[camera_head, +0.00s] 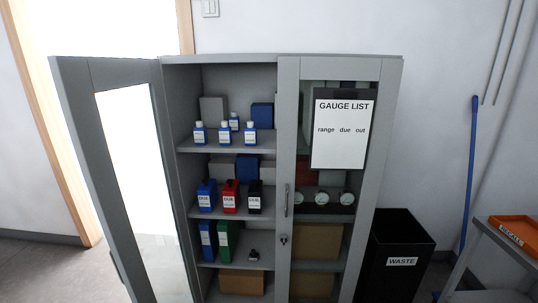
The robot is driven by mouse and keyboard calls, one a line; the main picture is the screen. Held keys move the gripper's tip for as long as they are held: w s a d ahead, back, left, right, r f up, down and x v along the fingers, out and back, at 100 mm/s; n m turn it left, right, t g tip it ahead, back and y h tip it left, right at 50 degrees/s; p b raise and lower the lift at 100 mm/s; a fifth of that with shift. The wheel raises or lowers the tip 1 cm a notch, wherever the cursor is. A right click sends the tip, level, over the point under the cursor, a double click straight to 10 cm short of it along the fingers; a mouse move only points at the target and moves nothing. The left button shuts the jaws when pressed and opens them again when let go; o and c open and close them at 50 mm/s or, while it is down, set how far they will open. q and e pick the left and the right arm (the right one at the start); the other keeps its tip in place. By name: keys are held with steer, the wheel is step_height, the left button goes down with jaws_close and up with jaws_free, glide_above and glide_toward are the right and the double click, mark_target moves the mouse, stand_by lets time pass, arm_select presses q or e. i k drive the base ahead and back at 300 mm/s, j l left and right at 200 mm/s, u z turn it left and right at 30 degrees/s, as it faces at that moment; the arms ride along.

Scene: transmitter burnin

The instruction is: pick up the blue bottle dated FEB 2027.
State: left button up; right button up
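A grey cabinet (169,100) stands ahead with its left door (75,85) swung open. On the middle shelf are a blue bottle-like container (206,196), a red one (230,196) and a black one (254,197), each with a white label. On the upper shelf stand several small white-capped bottles with blue and white labels, one of them at the left (200,133) and one farther back (234,122). The dates are too small to read, so I cannot tell which reads FEB 2027. Neither of my grippers is in view.
The right door (289,130) is shut, with a GAUGE LIST sheet (342,145) on it. Blue and green binders (222,240) stand on the lower shelf. A black WASTE bin (401,245) and a cart with an orange tray (517,229) stand at the right.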

mark_target(251, 131)
steer(key=i+j+z, duration=0.1)
steer(key=j, duration=0.6)
steer(key=i+j+z, duration=0.15)
steer(key=j, duration=0.6)
steer(key=i+j+z, duration=0.1)
steer(key=j, duration=0.6)
steer(key=i+j+z, duration=0.1)
steer(key=j, duration=0.65)
steer(key=j+z, duration=0.25)
steer(key=i+j+z, duration=0.1)
steer(key=z, duration=0.15)
steer(key=j, duration=0.1)
